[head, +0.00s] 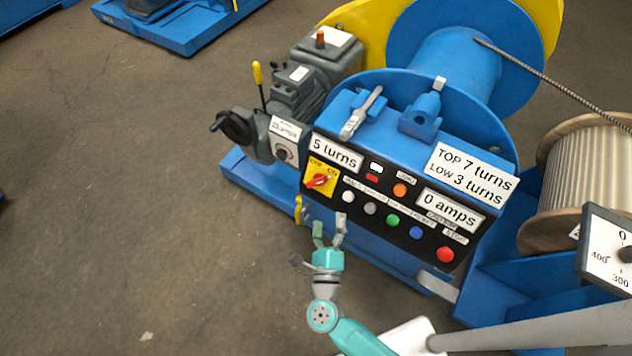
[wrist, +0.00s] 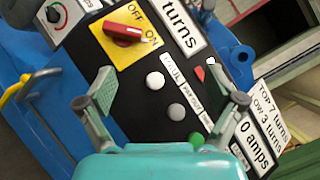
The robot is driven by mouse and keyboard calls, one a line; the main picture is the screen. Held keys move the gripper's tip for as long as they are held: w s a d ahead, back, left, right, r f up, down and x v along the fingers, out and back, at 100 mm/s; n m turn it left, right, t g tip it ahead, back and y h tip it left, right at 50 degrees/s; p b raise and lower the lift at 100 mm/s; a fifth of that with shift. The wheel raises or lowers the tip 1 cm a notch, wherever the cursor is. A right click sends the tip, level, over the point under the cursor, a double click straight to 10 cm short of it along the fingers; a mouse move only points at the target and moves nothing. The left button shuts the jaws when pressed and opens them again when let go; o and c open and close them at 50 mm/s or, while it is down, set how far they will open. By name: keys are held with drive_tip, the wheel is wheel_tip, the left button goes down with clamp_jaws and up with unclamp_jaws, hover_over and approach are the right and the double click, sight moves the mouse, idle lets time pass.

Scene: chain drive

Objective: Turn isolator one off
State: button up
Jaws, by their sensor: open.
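A red rotary handle (head: 318,181) sits on a yellow plate marked OFF and ON, at the left end of the black control panel (head: 357,197). In the wrist view the red handle (wrist: 122,33) is at the top, left of centre, and its free end points towards ON. No isolator number is readable on it. My gripper (head: 330,232) is open and empty, in front of the panel and below the yellow plate. In the wrist view its fingers (wrist: 158,88) stand apart, with push buttons showing between them and the handle beyond them.
Several push buttons (head: 392,220) line the panel. A grey box with a small knob (head: 283,153) stands left of it, and a yellow hook (head: 298,209) hangs below. Rope drums stand behind and right. The floor on the left is clear.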

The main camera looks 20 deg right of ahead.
sight(315, 185)
drive_tip(key=w+a+f+m+g, duration=0.2)
drive_tip(key=w+a+f+m, duration=0.1)
drive_tip(key=w+a+m, duration=0.15)
drive_tip(key=shift+h, duration=0.4)
drive_tip(key=x, duration=1.1)
drive_tip(key=shift+s+d, duration=0.1)
drive_tip(key=shift+d, duration=0.3)
drive_tip(key=c, duration=1.1)
